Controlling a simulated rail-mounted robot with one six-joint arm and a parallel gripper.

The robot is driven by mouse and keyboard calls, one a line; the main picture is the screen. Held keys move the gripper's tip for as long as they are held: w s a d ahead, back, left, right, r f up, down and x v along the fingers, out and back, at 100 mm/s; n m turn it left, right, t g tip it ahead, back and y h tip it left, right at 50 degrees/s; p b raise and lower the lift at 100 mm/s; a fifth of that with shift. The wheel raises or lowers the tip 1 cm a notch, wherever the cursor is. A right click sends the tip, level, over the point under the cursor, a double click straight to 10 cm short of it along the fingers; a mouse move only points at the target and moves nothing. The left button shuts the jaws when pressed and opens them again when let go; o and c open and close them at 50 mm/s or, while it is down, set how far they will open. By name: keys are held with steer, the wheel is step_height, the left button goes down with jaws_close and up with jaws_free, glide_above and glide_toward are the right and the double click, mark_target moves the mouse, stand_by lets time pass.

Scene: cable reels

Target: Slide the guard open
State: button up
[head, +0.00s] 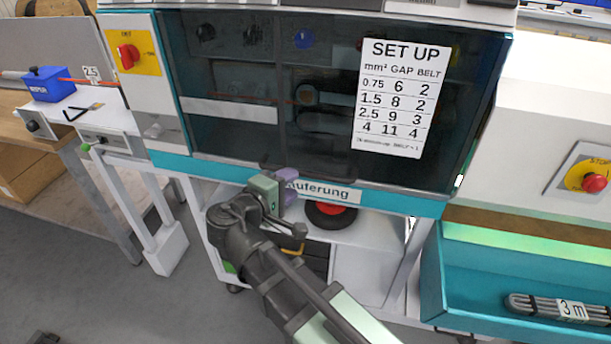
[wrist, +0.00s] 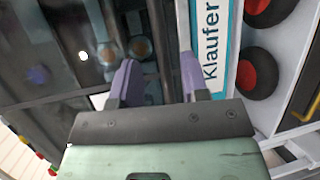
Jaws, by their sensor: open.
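The guard (head: 330,100) is a dark see-through panel on the front of the teal-framed machine, down over its opening. A dark handle (head: 345,172) runs along its lower edge. My gripper (head: 287,188) is just below this edge, in front of the "Klauferung" label strip (head: 325,191). In the wrist view my gripper (wrist: 158,78) has its two purple fingers apart, with a dark bar between them in the picture. I cannot tell whether the fingers touch it. The guard also shows in the wrist view (wrist: 50,75).
A white "SET UP" sheet (head: 401,98) is on the guard. A red rotary switch (head: 127,56) is at left and a red stop button (head: 594,183) at right. A black and red reel (head: 331,214) lies on the shelf below. A teal tray (head: 480,270) stands at lower right.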

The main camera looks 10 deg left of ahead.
mark_target(303, 175)
steer(key=x, duration=0.6)
steer(key=shift+w+d+f+b, duration=0.1)
steer(key=shift+w+b, duration=0.15)
steer(key=shift+b, duration=0.15)
jaws_close()
